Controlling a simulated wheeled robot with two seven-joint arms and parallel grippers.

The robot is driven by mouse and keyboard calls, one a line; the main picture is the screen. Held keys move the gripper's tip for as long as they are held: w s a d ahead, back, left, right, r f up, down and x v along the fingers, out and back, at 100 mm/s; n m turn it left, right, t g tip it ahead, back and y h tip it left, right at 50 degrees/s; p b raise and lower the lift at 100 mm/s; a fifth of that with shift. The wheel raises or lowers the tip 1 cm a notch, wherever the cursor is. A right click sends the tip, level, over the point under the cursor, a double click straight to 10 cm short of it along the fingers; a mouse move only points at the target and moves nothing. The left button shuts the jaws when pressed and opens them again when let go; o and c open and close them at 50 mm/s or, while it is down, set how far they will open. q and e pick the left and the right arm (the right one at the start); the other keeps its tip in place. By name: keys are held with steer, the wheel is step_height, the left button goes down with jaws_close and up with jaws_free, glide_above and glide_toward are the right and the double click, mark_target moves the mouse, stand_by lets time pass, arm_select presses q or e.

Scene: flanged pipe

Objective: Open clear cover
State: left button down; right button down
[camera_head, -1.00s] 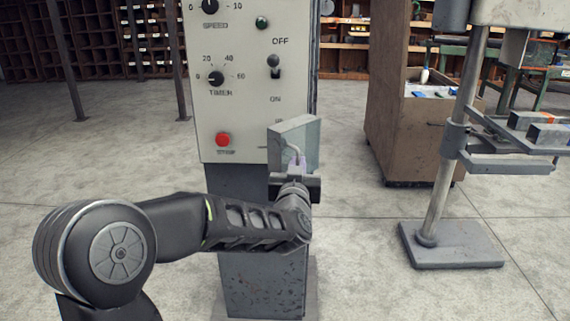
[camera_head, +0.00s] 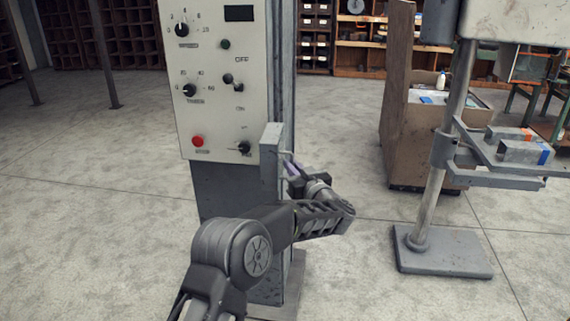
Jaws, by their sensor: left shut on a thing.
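The clear cover (camera_head: 271,160) is at the lower right corner of the control panel (camera_head: 215,75). It stands swung out from the panel and shows nearly edge-on as a narrow grey box side. A black knob (camera_head: 244,148) on the panel shows uncovered to its left. My left gripper (camera_head: 289,168) is to the right of the cover, shut on its thin handle; the fingertips are small and partly hidden. My right gripper is not in view.
A red button (camera_head: 198,141), a toggle switch (camera_head: 230,82) and dials are on the panel. A drill-press column (camera_head: 440,160) on a flat base (camera_head: 443,253) and a brown cabinet (camera_head: 408,140) stand to the right. The floor between is clear.

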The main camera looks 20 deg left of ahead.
arm_select(q)
steer(key=shift+w+d, duration=0.2)
stand_by(0.3)
steer(key=c, duration=1.8)
jaws_free()
steer(key=shift+r, duration=0.1)
steer(key=shift+a, duration=0.1)
steer(key=b+v, duration=0.1)
steer(key=v, duration=0.7)
steer(key=shift+w+n, duration=0.15)
steer(key=shift+n, duration=0.15)
